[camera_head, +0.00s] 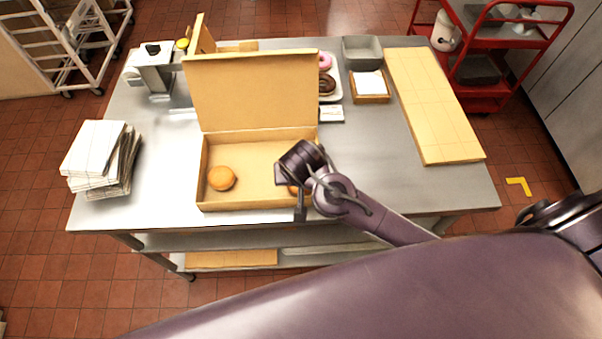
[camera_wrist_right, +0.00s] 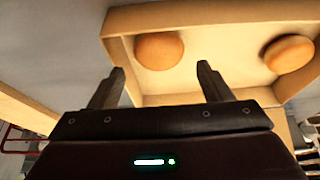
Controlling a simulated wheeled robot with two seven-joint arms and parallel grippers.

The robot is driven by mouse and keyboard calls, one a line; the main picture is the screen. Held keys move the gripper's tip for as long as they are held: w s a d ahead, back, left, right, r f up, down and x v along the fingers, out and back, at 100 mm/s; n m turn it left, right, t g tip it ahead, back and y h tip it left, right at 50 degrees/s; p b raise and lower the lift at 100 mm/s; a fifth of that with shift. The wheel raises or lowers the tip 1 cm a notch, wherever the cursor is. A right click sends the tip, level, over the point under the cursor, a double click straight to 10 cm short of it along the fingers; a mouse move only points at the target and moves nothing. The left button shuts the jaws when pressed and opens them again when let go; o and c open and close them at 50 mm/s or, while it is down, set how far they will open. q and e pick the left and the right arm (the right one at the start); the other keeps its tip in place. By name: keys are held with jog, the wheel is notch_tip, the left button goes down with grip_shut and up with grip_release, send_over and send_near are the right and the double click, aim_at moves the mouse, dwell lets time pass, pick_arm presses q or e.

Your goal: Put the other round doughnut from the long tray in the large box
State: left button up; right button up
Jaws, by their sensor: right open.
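The large box (camera_head: 260,201) stands open on the steel table, its lid raised at the back. One plain round doughnut (camera_head: 221,178) lies in its left front part. A second round doughnut (camera_head: 292,189) lies at the right, mostly hidden behind my right gripper (camera_head: 300,212). In the right wrist view the box (camera_wrist_right: 117,48) holds both round doughnuts, one (camera_wrist_right: 158,50) left and one (camera_wrist_right: 288,54) right. My right gripper (camera_wrist_right: 162,75) is open with nothing between its fingers. It is over the box's front right part. My left gripper is out of view.
Behind the lid, a pale tray (camera_head: 337,91) holds a pink doughnut (camera_head: 325,61) and a chocolate doughnut (camera_head: 327,83), partly hidden. A long wooden board (camera_head: 430,105) lies right. A paper stack (camera_head: 98,160) is left.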

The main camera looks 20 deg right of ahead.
jog(key=d+b+v, duration=0.1)
jog(key=b+v, duration=0.1)
jog(key=v, duration=0.7)
jog(key=shift+a, duration=0.5)
